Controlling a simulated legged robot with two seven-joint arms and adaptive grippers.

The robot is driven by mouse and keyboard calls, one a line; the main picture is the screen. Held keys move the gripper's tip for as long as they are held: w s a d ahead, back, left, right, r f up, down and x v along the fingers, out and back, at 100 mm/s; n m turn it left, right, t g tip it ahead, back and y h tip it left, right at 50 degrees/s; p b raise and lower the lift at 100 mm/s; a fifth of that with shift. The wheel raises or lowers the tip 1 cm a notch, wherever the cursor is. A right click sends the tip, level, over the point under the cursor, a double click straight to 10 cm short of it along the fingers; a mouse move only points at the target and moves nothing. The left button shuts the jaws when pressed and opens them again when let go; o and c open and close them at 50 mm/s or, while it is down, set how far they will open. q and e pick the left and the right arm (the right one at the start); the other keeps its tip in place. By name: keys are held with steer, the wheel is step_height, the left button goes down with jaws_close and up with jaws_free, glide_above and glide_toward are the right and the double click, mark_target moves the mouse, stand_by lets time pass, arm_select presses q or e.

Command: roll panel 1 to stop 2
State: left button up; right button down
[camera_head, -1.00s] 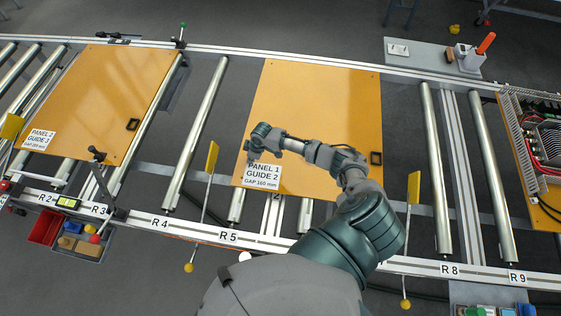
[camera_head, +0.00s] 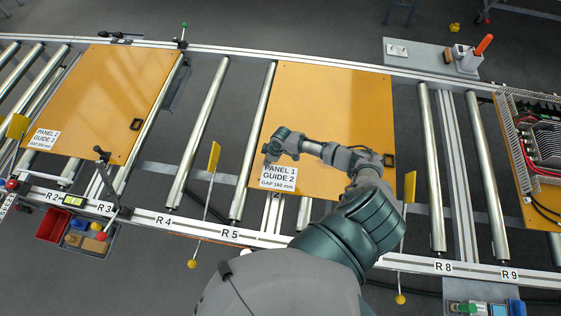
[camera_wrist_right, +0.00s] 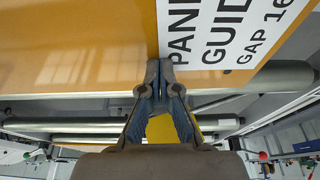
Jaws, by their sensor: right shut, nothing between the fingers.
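Panel 1 (camera_head: 330,100) is an orange board lying flat on the rollers in the middle of the head view. Its white label (camera_head: 279,177) reads "PANEL 1 GUIDE 2 GAP 160 mm" and sits at its near left corner. My right gripper (camera_head: 268,158) is shut and empty at the panel's left side beside the label. In the wrist view its fingertips (camera_wrist_right: 159,68) meet at the panel's near edge; contact is unclear. A yellow flag on a rod (camera_head: 410,187) stands just right of the panel's near right corner. No stop number is readable. My left gripper is out of view.
Panel 2 (camera_head: 96,95) lies on the rollers at left. Another yellow flag (camera_head: 214,157) stands left of panel 1. Bare rollers (camera_head: 432,160) lie right of panel 1, before an orange board carrying electrical parts (camera_head: 548,140). A parts tray (camera_head: 78,238) is at lower left.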

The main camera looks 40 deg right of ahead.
mark_target(277, 166)
steer(key=shift+s+d+f+p, duration=0.1)
steer(key=shift+s+d+p, duration=0.15)
steer(key=shift+s+d, duration=0.3)
steer(key=shift+s+d+f+p, duration=0.1)
steer(key=shift+s+d+p, duration=0.25)
steer(key=shift+s, duration=0.45)
steer(key=shift+s+d+p, duration=0.2)
steer(key=shift+s+d, duration=0.3)
steer(key=shift+s, duration=0.15)
steer(key=r+p, duration=0.2)
steer(key=shift+w+d+r+p, duration=0.15)
steer(key=shift+w+r+p, duration=0.15)
steer(key=shift+r+p, duration=0.1)
step_height(277, 166, up, 2)
steer(key=shift+r+p, duration=0.2)
steer(key=shift+p, duration=0.55)
steer(key=shift+r, duration=1)
steer(key=shift+w, duration=0.1)
